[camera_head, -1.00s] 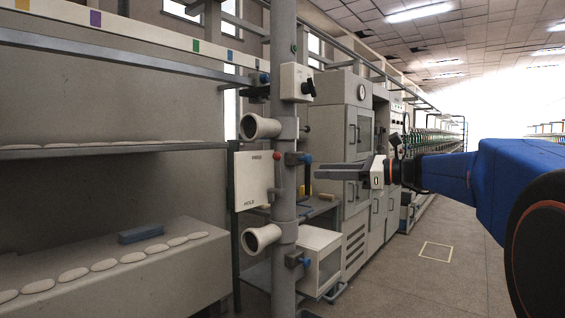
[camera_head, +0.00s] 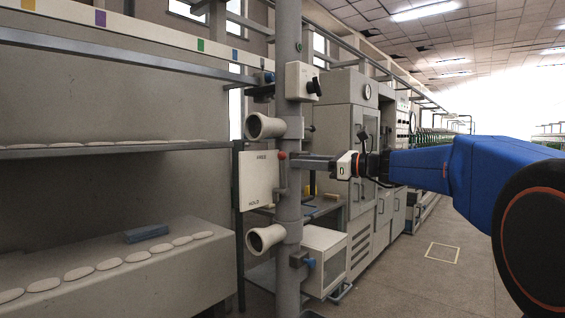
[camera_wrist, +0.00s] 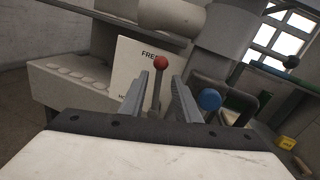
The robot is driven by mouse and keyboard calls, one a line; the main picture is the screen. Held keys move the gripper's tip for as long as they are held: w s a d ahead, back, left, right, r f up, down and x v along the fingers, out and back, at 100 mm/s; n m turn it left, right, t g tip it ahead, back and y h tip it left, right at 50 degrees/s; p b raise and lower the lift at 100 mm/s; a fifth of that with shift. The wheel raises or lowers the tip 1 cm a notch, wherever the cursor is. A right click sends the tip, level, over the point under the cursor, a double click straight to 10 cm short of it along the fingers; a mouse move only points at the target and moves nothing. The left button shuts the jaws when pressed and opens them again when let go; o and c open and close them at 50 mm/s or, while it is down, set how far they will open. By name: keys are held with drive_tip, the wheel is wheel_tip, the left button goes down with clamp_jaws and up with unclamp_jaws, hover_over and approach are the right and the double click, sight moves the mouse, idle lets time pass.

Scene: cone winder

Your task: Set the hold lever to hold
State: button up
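The hold lever (camera_head: 281,156) has a red ball knob and a grey shaft. It stands upright in front of a white plate (camera_head: 257,180) marked FREE at the top and HOLD at the bottom. The knob is at the FREE end. My gripper (camera_head: 298,163) is just right of the knob in the head view, partly in front of the post. In the wrist view the lever (camera_wrist: 160,63) shows between the two fingers of my gripper (camera_wrist: 161,80). The fingers are apart, with a gap on each side of the shaft. I cannot tell how deep the knob sits between them.
The plate and lever are on a grey vertical post (camera_head: 289,100) with two white yarn guides (camera_head: 263,126), (camera_head: 262,239). A blue knob (camera_wrist: 209,99) is close to the right finger. A switch box (camera_head: 302,82) is above. The floor at right is clear.

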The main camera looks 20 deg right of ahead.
sight(282, 161)
drive_tip(key=shift+x, duration=3.55)
drive_tip(key=shift+c, duration=0.3)
clamp_jaws()
